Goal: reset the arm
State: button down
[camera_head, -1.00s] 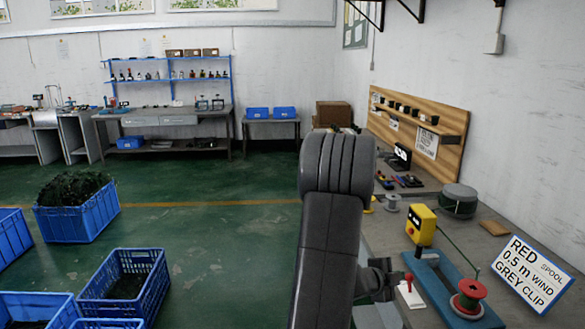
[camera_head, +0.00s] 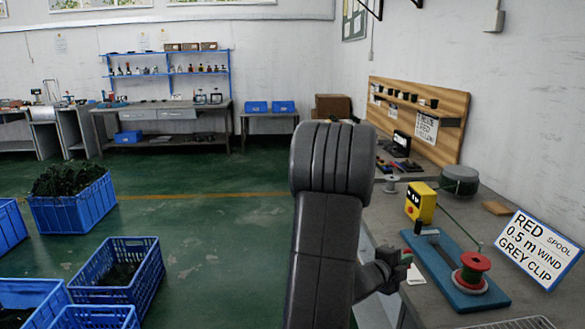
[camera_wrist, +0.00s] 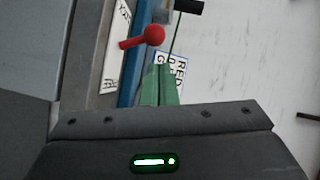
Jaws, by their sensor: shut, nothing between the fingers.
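My arm (camera_head: 325,220) rises through the middle of the head view, bent at a thick ribbed joint. My gripper (camera_head: 406,258) is at the left edge of the workbench, near a small white plate (camera_head: 414,276). In the wrist view its green fingertips (camera_wrist: 159,86) are together with nothing between them. A red ball-ended lever (camera_wrist: 150,35) shows just beyond the fingertips, apart from them in the picture; the gap in depth is unclear. In the head view the lever is hidden around my gripper.
The workbench carries a blue winding base (camera_head: 448,275) with a red spool (camera_head: 472,268), a yellow box (camera_head: 420,202), a dark round drum (camera_head: 459,181) and a sign (camera_head: 540,250). Part of a wire rack (camera_head: 515,323) shows at bottom right. Blue crates (camera_head: 122,272) stand on the floor at left.

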jog(key=shift+s+d+f+m+t+h+b, duration=0.1)
jog(key=shift+s+f+m+t+h+b, duration=0.25)
jog(key=shift+b, duration=0.95)
jog(key=shift+s+f+m+t+h+b, duration=0.1)
jog(key=shift+f+m+t+b, duration=0.35)
jog(key=shift+b, duration=0.8)
jog(key=shift+s+f+m+b, duration=0.15)
jog(key=shift+f+m+b, duration=0.15)
jog(key=shift+b, duration=0.5)
jog(key=shift+r+t, duration=0.1)
jog(key=shift+t, duration=0.2)
jog(key=shift+r+p, duration=0.25)
jog(key=shift+p, duration=0.15)
